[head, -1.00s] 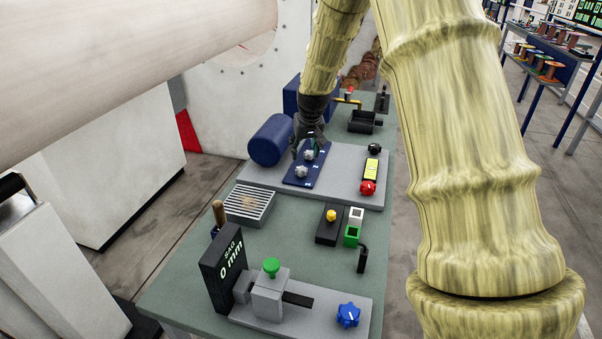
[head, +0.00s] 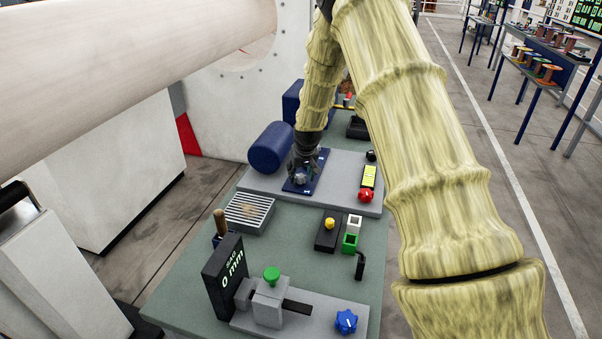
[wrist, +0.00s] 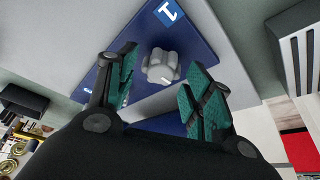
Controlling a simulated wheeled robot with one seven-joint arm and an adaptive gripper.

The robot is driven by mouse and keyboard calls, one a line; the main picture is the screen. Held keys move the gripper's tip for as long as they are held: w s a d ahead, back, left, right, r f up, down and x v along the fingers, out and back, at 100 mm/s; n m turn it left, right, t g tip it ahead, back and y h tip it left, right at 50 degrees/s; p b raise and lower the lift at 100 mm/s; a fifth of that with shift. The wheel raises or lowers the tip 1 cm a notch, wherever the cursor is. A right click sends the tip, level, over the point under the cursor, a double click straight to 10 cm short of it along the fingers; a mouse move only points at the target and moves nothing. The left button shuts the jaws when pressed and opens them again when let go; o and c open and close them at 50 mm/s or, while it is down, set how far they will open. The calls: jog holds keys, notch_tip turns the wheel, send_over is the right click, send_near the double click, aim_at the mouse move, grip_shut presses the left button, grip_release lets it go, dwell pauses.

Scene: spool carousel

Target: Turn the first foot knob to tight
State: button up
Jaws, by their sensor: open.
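The first foot knob (wrist: 160,66) is a light grey lobed knob on a dark blue plate (wrist: 201,48), beside a label with the numeral 1 (wrist: 169,11). In the wrist view it shows between the open teal-padded fingers of my gripper (wrist: 158,76), with gaps on both sides. In the head view my gripper (head: 303,168) is low over the near part of the blue plate, and the knob (head: 300,179) peeps out below it. The second grey knob is hidden behind my gripper and arm. I cannot tell the knob's tightness.
A red knob (head: 365,196) and a yellow display (head: 369,176) are to the right on the grey base plate.

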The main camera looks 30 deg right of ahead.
jog(key=shift+w+f, duration=0.1)
jog(key=shift+f, duration=0.25)
jog(key=c, duration=1)
